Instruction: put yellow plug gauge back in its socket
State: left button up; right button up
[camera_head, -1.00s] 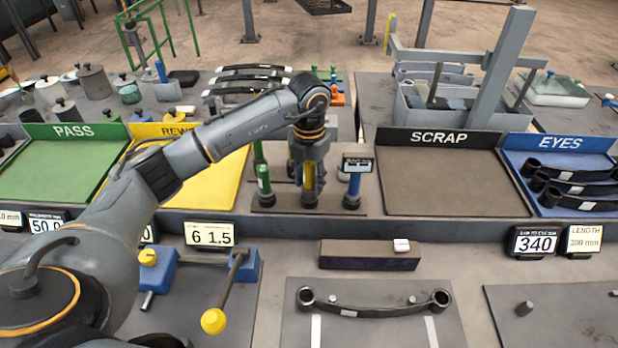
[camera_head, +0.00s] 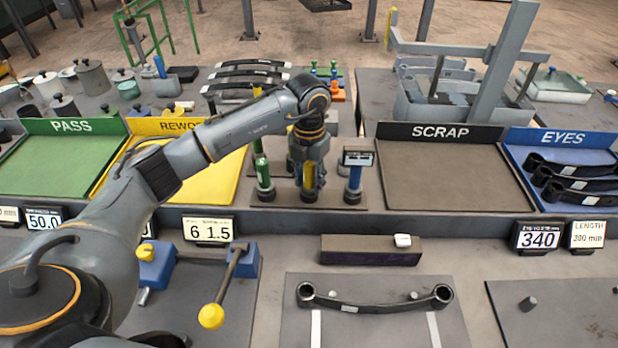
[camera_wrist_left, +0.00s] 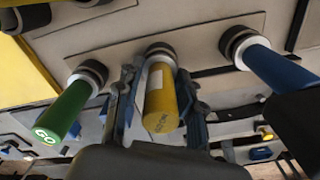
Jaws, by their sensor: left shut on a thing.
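The yellow plug gauge (camera_head: 309,172) stands upright between the fingers of my left gripper (camera_head: 308,188), which is shut on it. In the left wrist view the yellow gauge (camera_wrist_left: 161,105) lies between both fingers, and its far end meets a black ring socket (camera_wrist_left: 160,50). It looks in line with that socket; how deep it sits cannot be told. The green gauge (camera_head: 263,172) stands in its socket to the left, and the blue gauge (camera_head: 355,178) to the right. My right gripper is not in view.
A small display (camera_head: 358,158) stands at the blue gauge. The yellow rework tray (camera_head: 215,180) lies left of the gauge stand, the scrap tray (camera_head: 450,180) right. A dark block (camera_head: 365,254) is in front of the stand.

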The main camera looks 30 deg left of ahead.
aim_at(309, 163)
pick_arm(q)
jog(key=shift+f, duration=0.1)
jog(key=o, duration=1.2)
jog(key=shift+c, duration=0.2)
jog(key=shift+o, duration=0.2)
jog(key=shift+f, duration=0.1)
jog(key=o, duration=0.4)
jog(key=shift+r+p, duration=2.45)
jog(key=shift+r, duration=1.65)
